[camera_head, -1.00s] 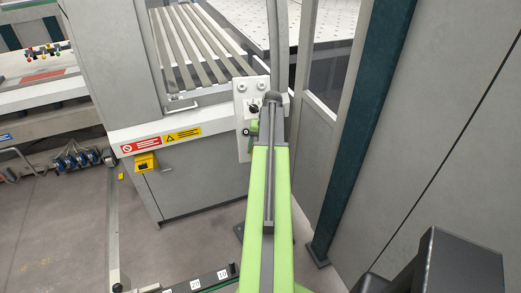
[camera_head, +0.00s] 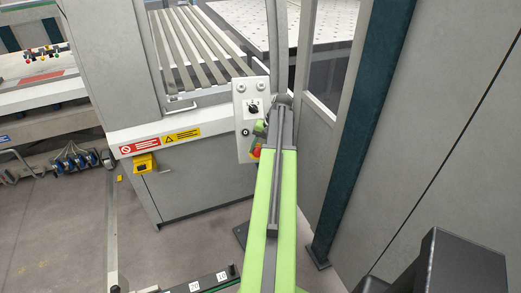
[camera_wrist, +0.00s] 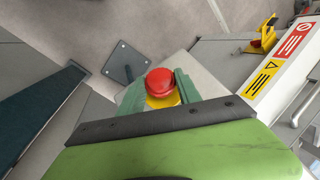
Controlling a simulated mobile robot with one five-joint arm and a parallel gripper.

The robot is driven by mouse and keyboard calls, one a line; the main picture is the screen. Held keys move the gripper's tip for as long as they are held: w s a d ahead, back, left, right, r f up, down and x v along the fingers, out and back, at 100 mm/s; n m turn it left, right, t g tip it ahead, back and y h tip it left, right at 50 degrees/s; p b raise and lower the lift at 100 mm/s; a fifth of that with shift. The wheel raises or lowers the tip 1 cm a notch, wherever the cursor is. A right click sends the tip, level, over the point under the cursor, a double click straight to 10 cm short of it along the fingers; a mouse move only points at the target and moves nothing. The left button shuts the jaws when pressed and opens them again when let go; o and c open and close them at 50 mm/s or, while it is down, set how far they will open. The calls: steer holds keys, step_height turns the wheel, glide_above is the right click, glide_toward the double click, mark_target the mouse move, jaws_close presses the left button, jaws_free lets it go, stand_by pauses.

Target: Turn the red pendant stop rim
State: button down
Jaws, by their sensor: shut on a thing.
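The red pendant stop (camera_wrist: 160,81) has a round red cap above a yellow base (camera_wrist: 163,101). In the wrist view it sits between the two green fingers of my gripper (camera_wrist: 159,88), which is shut on its rim. In the head view, a small part of the red stop (camera_head: 256,151) shows beside my arm, and the rest is hidden. The pale pendant panel (camera_head: 241,98) carries it below a black selector switch (camera_head: 253,107). My gripper (camera_head: 260,129) is mostly hidden by my arm there.
The grey machine cabinet (camera_head: 205,165) with warning labels (camera_head: 160,141) and a yellow pedal-like box (camera_head: 145,163) stands left of the pendant. A dark teal post (camera_head: 350,130) and a large grey panel (camera_head: 455,120) stand to the right. Open floor lies at the lower left.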

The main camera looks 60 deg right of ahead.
steer(key=m+t+b, duration=0.1)
steer(key=b, duration=0.1)
steer(key=s+m+t+b, duration=0.1)
steer(key=m+t, duration=0.1)
steer(key=shift+f+y+b, duration=0.35)
steer(key=shift+f+y, duration=0.05)
steer(key=shift+r+m+t+b, duration=0.1)
steer(key=shift+m+t+b, duration=0.3)
steer(key=shift+t+b, duration=0.1)
steer(key=shift+r, duration=0.1)
steer(key=shift+w, duration=0.1)
